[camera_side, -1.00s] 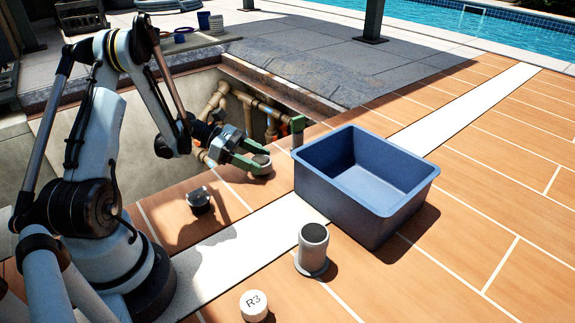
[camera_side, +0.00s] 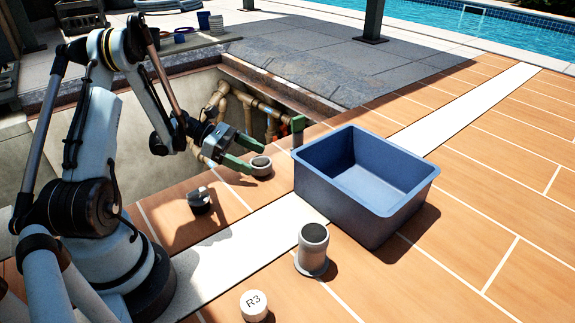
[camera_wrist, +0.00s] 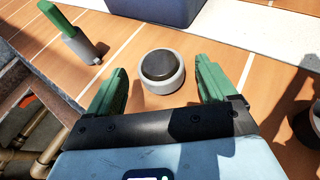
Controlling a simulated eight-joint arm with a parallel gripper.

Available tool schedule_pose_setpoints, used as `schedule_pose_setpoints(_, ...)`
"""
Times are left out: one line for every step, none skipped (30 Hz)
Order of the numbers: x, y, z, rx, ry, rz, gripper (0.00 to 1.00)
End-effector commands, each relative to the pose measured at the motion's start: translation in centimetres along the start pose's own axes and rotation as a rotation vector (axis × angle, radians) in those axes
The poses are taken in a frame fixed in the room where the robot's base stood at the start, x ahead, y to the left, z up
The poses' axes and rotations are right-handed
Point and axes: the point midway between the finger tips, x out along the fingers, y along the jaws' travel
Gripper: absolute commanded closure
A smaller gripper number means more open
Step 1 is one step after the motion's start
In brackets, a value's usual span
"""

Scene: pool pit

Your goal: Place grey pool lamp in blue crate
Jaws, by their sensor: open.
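The grey pool lamp (camera_side: 260,166), a short round grey body with a dark round face, sits upright on the orange deck near the pit edge. It also shows in the wrist view (camera_wrist: 161,72). My gripper (camera_side: 250,158) is open, with its green fingers spread towards either side of the lamp. In the wrist view my gripper (camera_wrist: 158,78) shows a gap between each finger and the lamp. The blue crate (camera_side: 365,185) stands to the right of the lamp and looks empty. Its lower wall shows at the top of the wrist view (camera_wrist: 155,8).
A grey flanged cylinder (camera_side: 313,250), a white R3 cap (camera_side: 254,305) and a dark round fitting (camera_side: 200,201) stand on the deck. A green-handled valve (camera_side: 298,126) rises near the crate's left corner. The open pit holds pipes (camera_side: 215,105). The right deck is clear.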

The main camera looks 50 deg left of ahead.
Motion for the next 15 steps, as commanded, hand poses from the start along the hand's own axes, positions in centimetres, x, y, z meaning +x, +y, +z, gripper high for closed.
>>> schedule_pose_setpoints(-1.1, 0.0, 0.0, -0.002, 0.000, 0.005, 0.15)
schedule_pose_setpoints(-1.7, -0.1, 0.1, -0.003, 0.000, 0.005, 0.15)
schedule_pose_setpoints(-2.5, -0.1, 0.1, -0.003, 0.000, 0.006, 0.15)
schedule_pose_setpoints(-3.2, -0.2, 0.2, -0.003, 0.000, 0.006, 0.15)
schedule_pose_setpoints(-3.8, -0.2, 0.2, -0.002, 0.000, 0.005, 0.15)
schedule_pose_setpoints(-4.6, -0.2, 0.2, -0.003, 0.001, 0.005, 0.15)
schedule_pose_setpoints(-5.2, -0.2, 0.2, -0.003, 0.001, 0.005, 0.15)
schedule_pose_setpoints(-5.8, -0.2, 0.2, -0.003, 0.001, 0.005, 0.15)
schedule_pose_setpoints(-6.6, -0.2, 0.2, -0.003, 0.001, 0.004, 0.15)
schedule_pose_setpoints(-7.1, -0.2, 0.2, -0.002, 0.001, 0.004, 0.15)
schedule_pose_setpoints(-7.6, -0.2, 0.2, -0.002, 0.001, 0.004, 0.15)
schedule_pose_setpoints(-8.1, -0.2, 0.2, -0.002, 0.001, 0.003, 0.15)
schedule_pose_setpoints(-8.5, -0.2, 0.2, -0.002, 0.001, 0.003, 0.15)
schedule_pose_setpoints(-8.8, -0.2, 0.2, -0.002, 0.001, 0.003, 0.15)
schedule_pose_setpoints(-9.2, -0.2, 0.2, -0.002, 0.001, 0.002, 0.15)
